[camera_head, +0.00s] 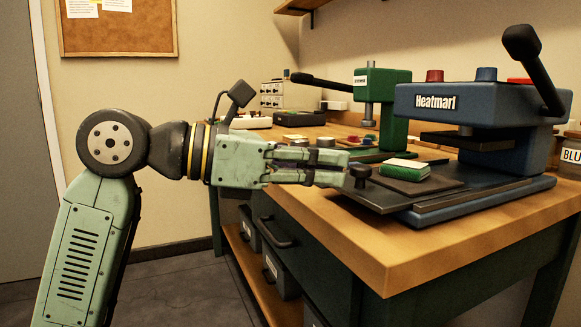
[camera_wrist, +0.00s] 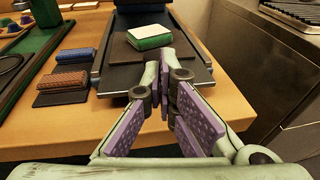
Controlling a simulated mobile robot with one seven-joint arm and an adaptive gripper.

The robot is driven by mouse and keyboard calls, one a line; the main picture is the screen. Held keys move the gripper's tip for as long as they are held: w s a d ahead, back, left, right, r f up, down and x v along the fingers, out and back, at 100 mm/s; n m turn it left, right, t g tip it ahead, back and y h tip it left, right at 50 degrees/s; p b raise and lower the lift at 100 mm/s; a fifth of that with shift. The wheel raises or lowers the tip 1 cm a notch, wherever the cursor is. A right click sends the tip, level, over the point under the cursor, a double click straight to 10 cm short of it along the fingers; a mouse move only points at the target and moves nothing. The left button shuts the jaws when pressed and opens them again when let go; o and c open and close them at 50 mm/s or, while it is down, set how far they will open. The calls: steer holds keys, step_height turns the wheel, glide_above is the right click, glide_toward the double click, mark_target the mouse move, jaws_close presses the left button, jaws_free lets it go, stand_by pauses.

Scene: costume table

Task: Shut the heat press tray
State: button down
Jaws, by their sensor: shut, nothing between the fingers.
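The blue heat press (camera_head: 480,105) labelled "Heatmarl" stands on the wooden table. Its dark tray (camera_head: 375,197) is slid out towards the front edge, with a round black knob (camera_head: 360,174) at its near end. A green and white block (camera_head: 405,169) lies on a dark plate on the tray; the block (camera_wrist: 150,37) and tray (camera_wrist: 195,70) also show in the wrist view. My gripper (camera_head: 345,168) is shut and empty, pointing at the knob from the left. Its fingertips (camera_wrist: 160,68) hide the knob in the wrist view, so I cannot tell whether they touch it.
A smaller green press (camera_head: 388,105) stands behind the blue one. Left of the tray in the wrist view lie a brown woven block (camera_wrist: 63,80) and a blue block (camera_wrist: 77,55). A dark drawer handle (camera_head: 277,235) juts from the table front below my gripper.

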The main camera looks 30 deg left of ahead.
mark_target(412, 163)
steer(key=shift+w+d+f, duration=0.1)
steer(key=shift+w+d, duration=0.25)
steer(key=shift+d, duration=0.05)
steer(key=x, duration=0.4)
steer(key=w+a+r+x, duration=0.1)
steer(key=x, duration=0.4)
steer(key=w+r+p+x, duration=0.1)
steer(key=x, duration=0.3)
steer(key=shift+w+d+r, duration=0.1)
steer(key=shift+w, duration=0.15)
